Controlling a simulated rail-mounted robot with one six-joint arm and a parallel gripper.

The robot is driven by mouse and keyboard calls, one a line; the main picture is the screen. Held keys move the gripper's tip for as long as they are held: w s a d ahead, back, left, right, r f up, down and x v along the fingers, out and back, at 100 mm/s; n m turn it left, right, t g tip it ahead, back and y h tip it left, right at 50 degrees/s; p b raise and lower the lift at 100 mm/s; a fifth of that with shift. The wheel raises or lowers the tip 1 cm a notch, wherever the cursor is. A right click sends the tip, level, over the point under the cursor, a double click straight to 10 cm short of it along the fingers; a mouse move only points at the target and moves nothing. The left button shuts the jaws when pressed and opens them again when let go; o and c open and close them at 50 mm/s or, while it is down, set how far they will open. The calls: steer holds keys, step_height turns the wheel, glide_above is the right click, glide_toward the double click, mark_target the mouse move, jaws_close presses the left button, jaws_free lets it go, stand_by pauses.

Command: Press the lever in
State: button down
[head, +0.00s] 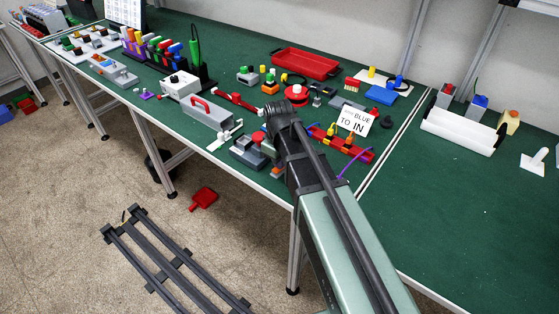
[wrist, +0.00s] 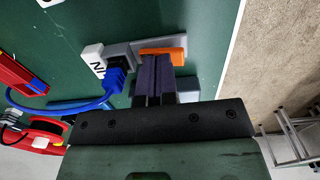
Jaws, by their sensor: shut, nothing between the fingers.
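An orange lever-like piece (wrist: 172,50) lies on a grey block (wrist: 146,44) in the wrist view. My gripper (wrist: 158,60) is shut and empty, with its two dark fingers side by side. The fingertips overlap the lower edge of the orange piece in the picture; I cannot tell whether they touch it. A blue plug (wrist: 117,79) sits against the dark socket on the left of the block, beside a white label (wrist: 94,66) with partly visible lettering. In the head view my arm hides the gripper; a small orange piece (head: 277,171) shows beside it.
A blue cable (wrist: 88,106) loops from the plug toward red parts on the left. The table's front edge and floor lie right of the block in the wrist view. In the head view, a "BLUE TO IN" sign (head: 355,119) and red tray (head: 305,64) stand farther back.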

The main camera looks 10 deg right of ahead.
step_height(320, 180, up, 14)
steer(key=w+d+p, duration=0.1)
steer(key=d+p, duration=0.1)
steer(key=p, duration=1.1)
steer(key=shift+w+f, duration=0.2)
